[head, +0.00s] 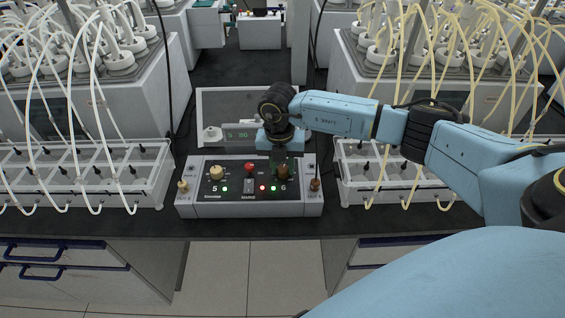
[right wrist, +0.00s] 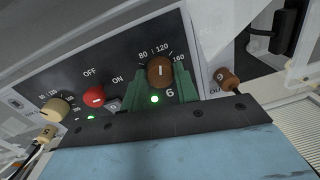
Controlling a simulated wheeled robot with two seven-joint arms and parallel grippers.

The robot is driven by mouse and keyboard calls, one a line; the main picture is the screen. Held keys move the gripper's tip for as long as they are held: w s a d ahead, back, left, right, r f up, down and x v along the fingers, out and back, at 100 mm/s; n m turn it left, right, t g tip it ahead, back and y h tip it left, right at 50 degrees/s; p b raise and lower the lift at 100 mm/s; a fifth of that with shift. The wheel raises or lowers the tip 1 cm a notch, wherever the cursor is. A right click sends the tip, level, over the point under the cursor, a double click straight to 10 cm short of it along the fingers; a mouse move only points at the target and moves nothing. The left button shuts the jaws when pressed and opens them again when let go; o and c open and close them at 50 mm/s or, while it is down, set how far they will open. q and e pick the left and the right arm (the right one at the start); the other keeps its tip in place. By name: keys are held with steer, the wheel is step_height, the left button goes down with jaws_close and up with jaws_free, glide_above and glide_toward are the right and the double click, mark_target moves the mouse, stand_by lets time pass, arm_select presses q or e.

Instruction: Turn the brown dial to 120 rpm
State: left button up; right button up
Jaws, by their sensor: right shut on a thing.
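The brown dial (right wrist: 160,70) sits on the right side of the control panel (head: 248,200), above the number 6. Its white mark points up, roughly at the 120 on the printed scale (right wrist: 160,49); the exact reading is hard to tell. In the head view the dial (head: 283,172) is partly hidden by my right gripper (head: 281,165). The green fingers of my right gripper (right wrist: 160,84) are on either side of the dial and shut on it. My left gripper is in neither view.
A red knob (right wrist: 94,97) and a cream dial (right wrist: 55,109) are left of the brown dial. A brown plug (right wrist: 227,80) sticks out at the right. A small display (head: 242,136) stands behind the panel. White racks (head: 150,190) with tubing flank it.

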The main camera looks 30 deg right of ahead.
mark_target(279, 168)
steer(key=shift+r+m, duration=0.1)
steer(key=shift+m, duration=0.5)
steer(key=o, duration=1)
steer(key=r, duration=1.3)
steer(key=shift+w+a+r, duration=0.15)
steer(key=shift+w+a, duration=0.05)
steer(key=shift+w, duration=0.05)
steer(key=shift+a, duration=0.1)
